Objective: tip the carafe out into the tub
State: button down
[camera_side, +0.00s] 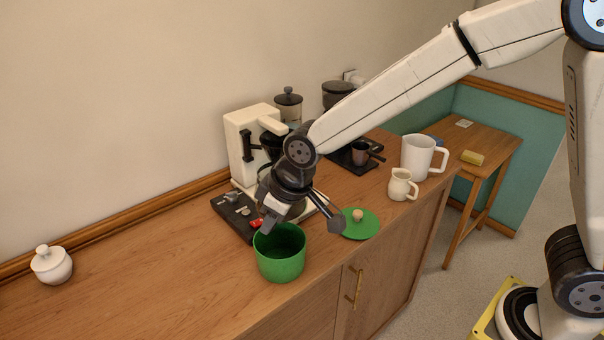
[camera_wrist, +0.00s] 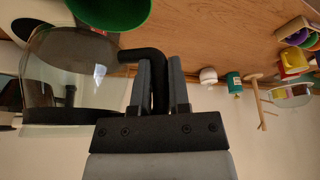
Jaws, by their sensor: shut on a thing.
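The carafe (camera_wrist: 70,75) is clear glass with a dark band and a black handle (camera_wrist: 150,55). In the wrist view my gripper (camera_wrist: 162,80) is shut on that handle, with the glass body to the left of the jaws. The green tub (camera_side: 280,263) stands open on the counter just below my gripper. Its rim also shows at the top of the wrist view (camera_wrist: 110,10).
A green lid with a knob (camera_side: 361,224) lies right of the tub. A dark tray (camera_side: 232,212) and a white coffee machine (camera_side: 246,140) stand behind. A cream jug (camera_side: 401,186) and a white pitcher (camera_side: 420,158) are at right.

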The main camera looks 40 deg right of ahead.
jog(key=s+a+m+h, duration=0.2)
jog(key=a+m, duration=0.3)
jog(key=a, duration=1.4)
jog(key=shift+t, duration=0.3)
notch_tip(320, 180, down, 13)
jog(key=shift+s+f, duration=0.1)
jog(key=shift+s, duration=0.05)
